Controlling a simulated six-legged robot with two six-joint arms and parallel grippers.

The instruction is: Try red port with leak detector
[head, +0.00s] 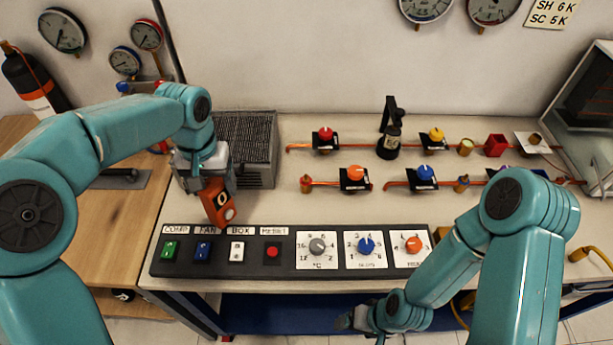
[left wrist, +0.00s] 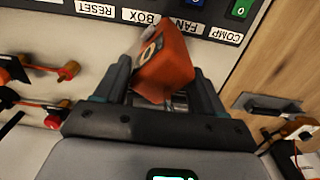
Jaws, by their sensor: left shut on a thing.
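My left gripper (head: 207,178) is shut on an orange leak detector (head: 219,203), held above the left end of the bench, just behind the switch panel. In the left wrist view the detector (left wrist: 166,66) sits tilted between both fingers of the left gripper (left wrist: 158,90). A small red port (head: 306,183) stands at the left end of the front copper pipe, to the right of the detector and apart from it. It also shows in the left wrist view (left wrist: 68,70). My right gripper (head: 355,318) is low at the bench's front edge, mostly hidden; its fingers are unclear.
The switch panel (head: 290,254) runs along the front edge. A grey finned box (head: 257,147) stands behind the left gripper. Red (head: 325,134), orange (head: 354,174), yellow and blue valves sit on the pipes. A black stand (head: 389,142) and a red cube (head: 496,145) are further back.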

